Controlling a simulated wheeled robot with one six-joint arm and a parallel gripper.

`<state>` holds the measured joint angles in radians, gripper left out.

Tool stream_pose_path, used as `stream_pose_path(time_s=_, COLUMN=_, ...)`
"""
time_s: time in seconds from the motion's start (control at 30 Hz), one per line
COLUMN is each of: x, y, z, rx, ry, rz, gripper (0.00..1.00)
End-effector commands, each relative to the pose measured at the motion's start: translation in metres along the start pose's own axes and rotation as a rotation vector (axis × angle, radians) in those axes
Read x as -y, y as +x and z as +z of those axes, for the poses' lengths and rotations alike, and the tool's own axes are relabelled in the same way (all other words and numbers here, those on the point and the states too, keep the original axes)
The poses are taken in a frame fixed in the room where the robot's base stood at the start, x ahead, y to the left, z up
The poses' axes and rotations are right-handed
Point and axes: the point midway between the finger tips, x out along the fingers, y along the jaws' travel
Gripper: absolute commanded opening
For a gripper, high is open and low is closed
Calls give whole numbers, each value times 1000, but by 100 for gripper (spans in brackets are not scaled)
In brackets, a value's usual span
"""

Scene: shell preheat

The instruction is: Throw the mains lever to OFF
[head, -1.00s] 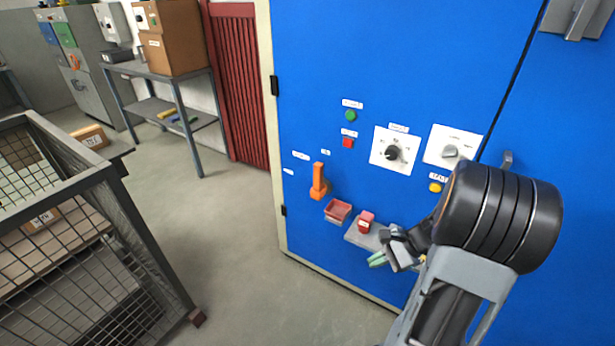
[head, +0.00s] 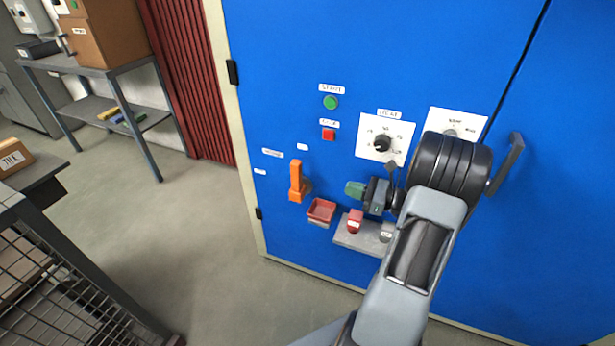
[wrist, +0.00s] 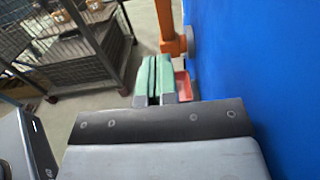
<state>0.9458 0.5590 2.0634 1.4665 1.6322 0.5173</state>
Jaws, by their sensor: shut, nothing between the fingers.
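The mains lever is an orange handle (head: 296,181) on the blue cabinet front (head: 300,60), left of my gripper. It points up from its pivot in the head view. In the wrist view the orange lever (wrist: 166,30) stands just beyond and right of the fingertips. My gripper (head: 354,189) has green finger pads pointing left toward the lever, with a gap between them and it. In the wrist view the pads of my gripper (wrist: 154,78) lie together with nothing between them. Small white labels sit left of and above the lever, too small to read surely.
A red tray (head: 321,210) sits below and right of the lever. A grey shelf (head: 350,240) holds a red block (head: 354,221). A green button (head: 331,102), red button (head: 329,135) and dial (head: 382,143) are above. A wire cage (head: 60,290) stands left; floor between is clear.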

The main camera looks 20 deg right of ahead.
Motion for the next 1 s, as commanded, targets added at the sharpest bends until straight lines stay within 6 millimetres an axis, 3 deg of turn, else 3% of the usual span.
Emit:
stream_pose_path(time_s=0.27, x=0, y=12, z=0, rx=-1, ry=-2, rz=1, gripper=0)
stream_pose_path(time_s=0.7, x=0, y=91, z=-1, rx=-1, ry=-1, rz=1, gripper=0)
stream_pose_path(time_s=1.0, x=1, y=128, z=-1, rx=-1, ry=-2, rz=-2, gripper=0)
